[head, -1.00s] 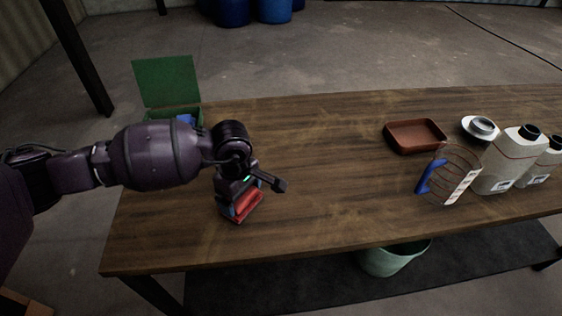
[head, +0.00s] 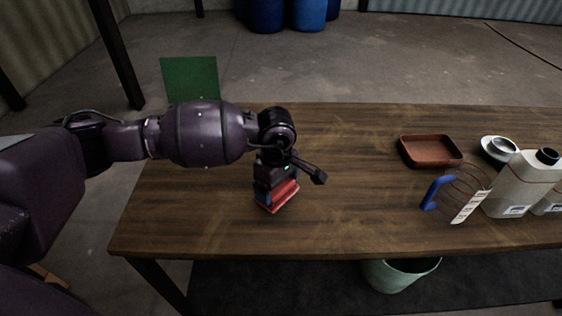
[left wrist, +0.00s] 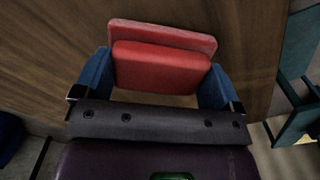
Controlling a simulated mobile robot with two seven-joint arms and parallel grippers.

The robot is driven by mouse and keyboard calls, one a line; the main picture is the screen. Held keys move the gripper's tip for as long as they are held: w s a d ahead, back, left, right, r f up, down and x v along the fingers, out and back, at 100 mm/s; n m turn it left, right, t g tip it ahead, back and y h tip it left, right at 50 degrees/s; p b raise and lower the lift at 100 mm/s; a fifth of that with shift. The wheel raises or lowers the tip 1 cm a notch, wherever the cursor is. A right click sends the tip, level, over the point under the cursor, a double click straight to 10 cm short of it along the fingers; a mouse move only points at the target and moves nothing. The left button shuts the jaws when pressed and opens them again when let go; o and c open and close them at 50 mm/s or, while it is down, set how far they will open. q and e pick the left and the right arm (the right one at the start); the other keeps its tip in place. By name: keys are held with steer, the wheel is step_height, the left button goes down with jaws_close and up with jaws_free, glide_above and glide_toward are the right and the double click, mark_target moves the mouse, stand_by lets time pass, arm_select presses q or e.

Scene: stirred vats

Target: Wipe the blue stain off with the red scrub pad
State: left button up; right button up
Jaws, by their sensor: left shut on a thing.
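The red scrub pad (head: 283,198) is held in my left gripper (head: 275,188), low over the left part of the wooden table. I cannot tell whether it touches the top. In the left wrist view the red pad (left wrist: 162,68) sits between the two blue fingers of the left gripper (left wrist: 158,85), which are shut on it. No blue stain shows on the visible tabletop; my left arm and gripper hide part of it. My right gripper is not in view.
The table (head: 350,220) is clear around the pad. A green lid (head: 190,78) stands up behind my left arm. At the right are a brown tray (head: 430,151), a white dish (head: 498,149), a wire whisk with a blue handle (head: 436,192) and white jugs (head: 520,185). A pale green bin (head: 400,275) stands below.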

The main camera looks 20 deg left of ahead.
arm_select(q)
steer(key=shift+s+a+r, duration=0.1)
steer(key=shift+a+r, duration=0.05)
steer(key=shift+r, duration=0.5)
step_height(320, 180, up, 2)
steer(key=shift+r+p, duration=0.1)
steer(key=shift+p, duration=0.5)
step_height(320, 180, up, 2)
steer(key=shift+p, duration=0.45)
steer(key=shift+r, duration=0.1)
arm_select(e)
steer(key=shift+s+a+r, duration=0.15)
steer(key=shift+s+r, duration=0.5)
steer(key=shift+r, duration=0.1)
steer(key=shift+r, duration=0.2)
